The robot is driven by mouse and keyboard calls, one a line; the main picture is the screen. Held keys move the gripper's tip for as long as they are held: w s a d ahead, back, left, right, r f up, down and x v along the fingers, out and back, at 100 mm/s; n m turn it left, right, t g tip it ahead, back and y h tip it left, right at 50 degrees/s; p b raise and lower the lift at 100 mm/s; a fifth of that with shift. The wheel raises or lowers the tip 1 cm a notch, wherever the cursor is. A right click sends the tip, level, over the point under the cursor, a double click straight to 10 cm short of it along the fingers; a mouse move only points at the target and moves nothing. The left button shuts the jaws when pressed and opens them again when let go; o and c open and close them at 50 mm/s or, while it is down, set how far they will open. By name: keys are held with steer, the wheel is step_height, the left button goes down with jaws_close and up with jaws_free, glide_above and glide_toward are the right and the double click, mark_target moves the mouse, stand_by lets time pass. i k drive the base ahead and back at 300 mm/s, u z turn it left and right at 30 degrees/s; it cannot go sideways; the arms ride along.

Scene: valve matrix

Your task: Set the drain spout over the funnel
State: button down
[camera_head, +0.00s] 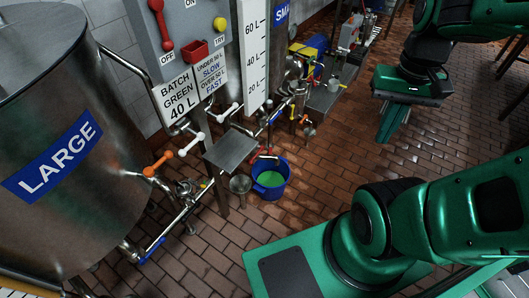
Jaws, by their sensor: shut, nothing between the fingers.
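A grey metal funnel (240,184) stands low, just left of a blue bucket (271,190) holding green liquid. A flat grey plate (230,150) sits above and left of the funnel. I cannot clearly tell the drain spout from the small pipes and valves around the funnel; part of this area is hidden under the plate. My gripper (388,137) hangs at the upper right over the brick floor, pointing down. Its green fingers are together with nothing held. It is well to the right of the funnel and bucket, touching neither.
A large steel tank (62,140) labelled LARGE stands at left. Valves with orange handles (158,163) and white handles (189,146) line the pipes. A switch panel (185,30) and signs (175,98) stand above. Brick floor (335,165) is clear between the bucket and my arm.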

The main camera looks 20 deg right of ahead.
mark_target(269, 156)
steer(key=z, duration=1.1)
steer(key=k, duration=0.7)
steer(key=u, duration=1.05)
steer(key=i, duration=1)
